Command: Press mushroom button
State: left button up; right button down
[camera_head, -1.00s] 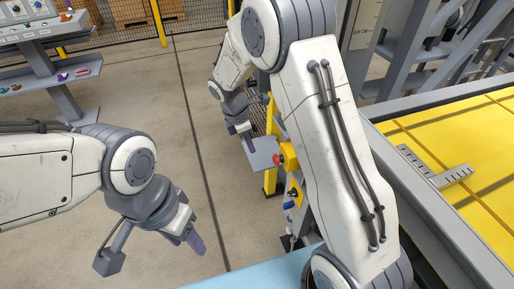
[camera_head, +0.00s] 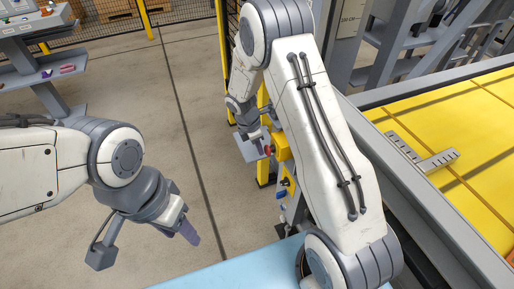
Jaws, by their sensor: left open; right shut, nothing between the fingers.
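The red mushroom button (camera_head: 267,151) sticks out to the left from a yellow box (camera_head: 282,148) on a yellow post. My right gripper (camera_head: 263,143) is shut and empty, its fingertips pointing down right at the button and partly overlapping it in the picture. I cannot tell whether they touch it. My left gripper (camera_head: 187,229) is open, low over the floor at the lower left, well apart from the button.
Another yellow unit with small fittings (camera_head: 288,186) sits below the box. A yellow-topped table (camera_head: 470,160) stands right, a light blue surface (camera_head: 230,271) in front. Shelves (camera_head: 55,75) stand far left.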

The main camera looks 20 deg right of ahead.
jog(key=shift+d+r+p, duration=0.15)
jog(key=shift+d+p, duration=0.35)
jog(key=shift+d, duration=0.45)
jog(key=shift+a, duration=0.2)
jog(key=a+r, duration=0.6)
jog(key=r, duration=0.3)
jog(key=shift+r, duration=0.2)
jog(key=shift+a, duration=0.1)
